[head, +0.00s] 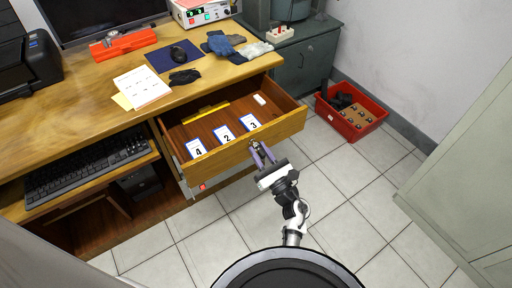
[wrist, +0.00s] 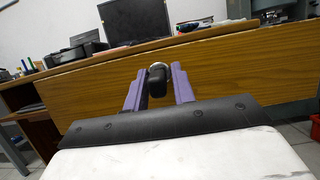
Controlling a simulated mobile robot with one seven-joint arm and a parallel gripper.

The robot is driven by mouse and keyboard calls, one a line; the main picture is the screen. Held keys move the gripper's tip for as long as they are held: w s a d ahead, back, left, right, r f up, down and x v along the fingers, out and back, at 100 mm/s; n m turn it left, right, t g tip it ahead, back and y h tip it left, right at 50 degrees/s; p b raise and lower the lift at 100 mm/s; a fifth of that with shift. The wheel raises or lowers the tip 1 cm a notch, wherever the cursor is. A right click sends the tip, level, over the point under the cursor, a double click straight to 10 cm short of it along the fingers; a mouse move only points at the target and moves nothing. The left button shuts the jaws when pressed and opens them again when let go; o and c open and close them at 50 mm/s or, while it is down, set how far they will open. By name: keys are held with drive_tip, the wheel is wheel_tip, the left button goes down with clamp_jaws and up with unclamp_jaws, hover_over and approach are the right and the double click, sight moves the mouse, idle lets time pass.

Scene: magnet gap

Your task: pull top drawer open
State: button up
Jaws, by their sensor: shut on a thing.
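The top drawer (head: 227,148) of the wooden desk is pulled well out, with its inside showing in the head view. Its wooden front panel (wrist: 225,62) spans the wrist view. My gripper (head: 258,153) is at the drawer front, its purple fingers shut on the dark knob (wrist: 157,78), which sits between them in the wrist view. Inside the drawer lie cards numbered 4 (head: 196,148), 2 (head: 224,134) and 3 (head: 250,122), a yellow strip (head: 206,112) and a small white object (head: 259,99).
A red crate (head: 375,123) with items stands on the floor to the right. A keyboard (head: 85,165) lies on a shelf at left. A pale cabinet (head: 460,165) stands at right. The tiled floor (head: 345,205) between is clear.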

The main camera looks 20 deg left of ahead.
drive_tip(key=shift+s+d, duration=0.2)
drive_tip(key=shift+d, duration=0.05)
drive_tip(key=s+d, duration=0.1)
drive_tip(key=d, duration=0.1)
drive_tip(key=s+d, duration=0.2)
drive_tip(key=shift+s+d+b, duration=0.3)
drive_tip(key=shift+d+b, duration=0.05)
idle(0.4)
drive_tip(key=shift+f+b, duration=0.1)
drive_tip(key=shift+b, duration=0.6)
drive_tip(key=o, duration=1)
